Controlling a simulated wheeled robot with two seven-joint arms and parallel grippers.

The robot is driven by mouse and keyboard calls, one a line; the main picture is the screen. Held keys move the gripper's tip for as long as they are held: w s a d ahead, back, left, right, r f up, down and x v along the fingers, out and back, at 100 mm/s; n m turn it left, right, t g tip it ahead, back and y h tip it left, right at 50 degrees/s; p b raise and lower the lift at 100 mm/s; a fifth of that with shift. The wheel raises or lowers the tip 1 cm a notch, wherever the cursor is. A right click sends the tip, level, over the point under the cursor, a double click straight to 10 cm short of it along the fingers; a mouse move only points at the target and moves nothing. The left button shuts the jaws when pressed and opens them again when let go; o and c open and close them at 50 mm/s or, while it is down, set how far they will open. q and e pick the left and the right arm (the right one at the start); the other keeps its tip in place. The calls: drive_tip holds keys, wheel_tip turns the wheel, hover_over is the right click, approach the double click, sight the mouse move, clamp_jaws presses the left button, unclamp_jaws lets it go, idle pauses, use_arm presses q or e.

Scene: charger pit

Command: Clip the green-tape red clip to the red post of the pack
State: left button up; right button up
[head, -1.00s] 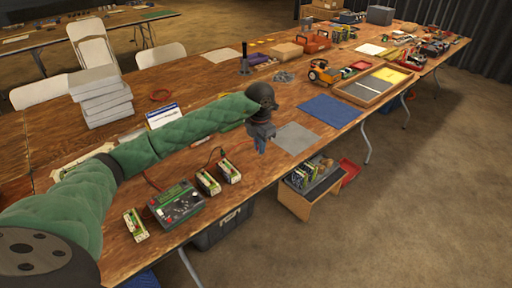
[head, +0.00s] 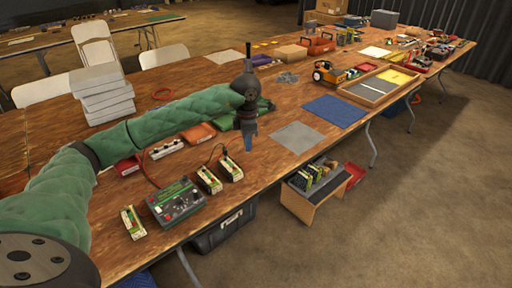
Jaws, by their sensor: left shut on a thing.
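My left gripper (head: 248,143) points down above the front part of the table, right of the chargers. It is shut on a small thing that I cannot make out. A green and dark charger box (head: 176,204) lies at the front edge. Pale packs with green and red parts stand around it: one on its left (head: 133,222), one on its right (head: 208,180) and one further right (head: 231,168). A red lead runs from the charger back under my left arm. A dark lead arcs by the right packs. The red clip, its green tape and the posts are too small to tell.
A grey mat (head: 297,137) and a blue mat (head: 334,111) lie to the right of the gripper. A white power strip (head: 167,149) and an orange-red tray (head: 198,133) lie behind the charger. Grey boxes (head: 103,95) are stacked at the back left.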

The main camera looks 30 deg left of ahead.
use_arm(q)
drive_tip(key=s+a+f+m+b, duration=0.3)
drive_tip(key=s+a+m+b, duration=0.4)
drive_tip(key=a+m+b, duration=0.4)
drive_tip(key=shift+s+f+m+b, duration=0.25)
drive_tip(key=shift+s+m+b, duration=0.05)
drive_tip(key=shift+m+b, duration=0.75)
drive_tip(key=shift+f, duration=0.15)
drive_tip(key=shift+f+b, duration=2.55)
drive_tip(key=shift+f, duration=0.85)
drive_tip(key=shift+f+b, duration=0.2)
drive_tip(key=shift+b, duration=0.25)
idle(0.4)
